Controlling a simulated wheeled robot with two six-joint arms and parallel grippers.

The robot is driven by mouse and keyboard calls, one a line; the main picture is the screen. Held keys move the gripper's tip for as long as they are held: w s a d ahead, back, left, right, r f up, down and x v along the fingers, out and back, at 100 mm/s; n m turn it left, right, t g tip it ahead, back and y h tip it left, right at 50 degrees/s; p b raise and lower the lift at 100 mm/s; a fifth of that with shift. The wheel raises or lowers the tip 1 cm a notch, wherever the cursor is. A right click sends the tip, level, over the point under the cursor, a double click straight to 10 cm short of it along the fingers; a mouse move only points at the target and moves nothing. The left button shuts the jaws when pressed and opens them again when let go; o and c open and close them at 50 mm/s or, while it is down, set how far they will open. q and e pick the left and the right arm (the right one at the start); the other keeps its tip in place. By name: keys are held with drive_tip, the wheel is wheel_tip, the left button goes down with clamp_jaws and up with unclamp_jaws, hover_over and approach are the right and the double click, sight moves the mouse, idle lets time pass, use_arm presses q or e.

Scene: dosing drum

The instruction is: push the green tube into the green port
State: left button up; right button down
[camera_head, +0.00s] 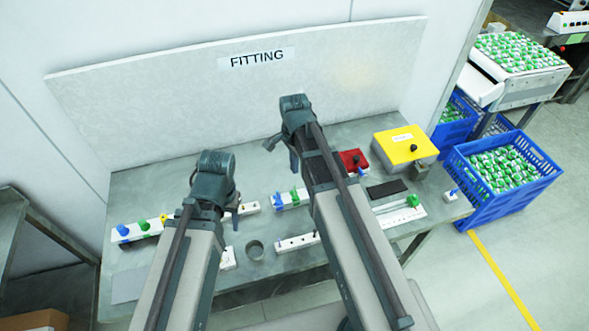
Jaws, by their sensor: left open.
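Green pieces show in three places: a green knob-like piece (143,225) on the white strip at the left, an upright green piece (294,194) on the middle white block, and a green block (413,201) on the white rail at the right. At this size I cannot tell which is the tube and which the port. My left gripper (213,201) is open above the left part of the table, right of the left strip. My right gripper (282,152) looks open and empty above the back middle, beyond the middle block. My arms hide parts of the table.
The grey table (140,260) also bears a red box (352,158), a yellow box (404,145), a dark pad (386,188), a round grey cup (255,249) and white blocks. A backboard (160,100) closes the rear. Blue crates (490,210) stand at the right.

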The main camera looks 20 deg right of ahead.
drive_tip(key=n, duration=0.8)
drive_tip(key=shift+f+b, duration=0.3)
drive_tip(key=shift+f, duration=0.1)
drive_tip(key=n, duration=0.5)
drive_tip(key=shift+f, duration=0.2)
drive_tip(key=n, duration=0.2)
drive_tip(key=shift+f+n+b, duration=0.1)
drive_tip(key=shift+n+b, duration=0.2)
drive_tip(key=shift+n, duration=0.1)
drive_tip(key=n, duration=0.5)
drive_tip(key=shift+f, duration=0.2)
drive_tip(key=n, duration=0.5)
drive_tip(key=shift+f+b, duration=0.2)
drive_tip(key=shift+b, duration=0.2)
drive_tip(key=n, duration=0.4)
drive_tip(key=shift+f, duration=0.15)
drive_tip(key=n, duration=0.3)
drive_tip(key=shift+f+n, duration=0.1)
drive_tip(key=shift+n, duration=0.3)
drive_tip(key=shift+f+b, duration=0.1)
drive_tip(key=shift+b, duration=0.2)
